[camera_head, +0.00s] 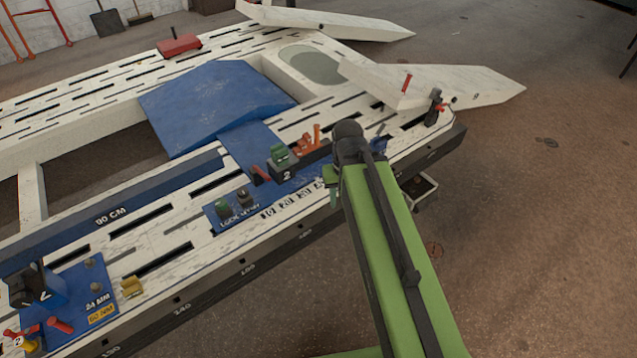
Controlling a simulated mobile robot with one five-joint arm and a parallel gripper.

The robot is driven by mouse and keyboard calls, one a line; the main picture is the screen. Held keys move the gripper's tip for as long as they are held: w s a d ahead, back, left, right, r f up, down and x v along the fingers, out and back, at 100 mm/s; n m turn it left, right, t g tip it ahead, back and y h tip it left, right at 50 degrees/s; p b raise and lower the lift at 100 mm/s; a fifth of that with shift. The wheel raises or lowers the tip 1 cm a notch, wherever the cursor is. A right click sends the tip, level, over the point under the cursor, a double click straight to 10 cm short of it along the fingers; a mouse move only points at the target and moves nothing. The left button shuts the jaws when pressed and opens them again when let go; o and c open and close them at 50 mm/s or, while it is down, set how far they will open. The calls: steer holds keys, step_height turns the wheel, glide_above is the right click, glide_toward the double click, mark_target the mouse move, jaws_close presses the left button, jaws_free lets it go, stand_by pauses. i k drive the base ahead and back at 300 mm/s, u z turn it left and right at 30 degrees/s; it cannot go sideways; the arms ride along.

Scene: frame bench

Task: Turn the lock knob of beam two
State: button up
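A blue panel (228,222) on the bench's near rail carries a green knob (222,208) and a dark knob (244,197); its white lettering seems to begin with "LOCK". Right of it, a dark block marked "2" (286,174) has a green top piece (281,156). Another blue plate (72,282) at the lower left also bears a "2". Which knob belongs to beam two I cannot tell for sure. My green arm reaches up to the rail, right of the panel. My gripper (333,190) is mostly hidden behind the arm's end; its fingers are not clear.
A row of white number labels (292,198) runs along the rail. Red-orange levers (309,142) stand close left of my arm. A blue ramp-like cover (210,105) lies across the bench. White arms (440,83) jut out at right. The floor at right is mostly clear.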

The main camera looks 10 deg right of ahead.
mark_target(221, 204)
steer(key=u, duration=0.2)
steer(key=i, duration=0.85)
steer(key=z, duration=0.1)
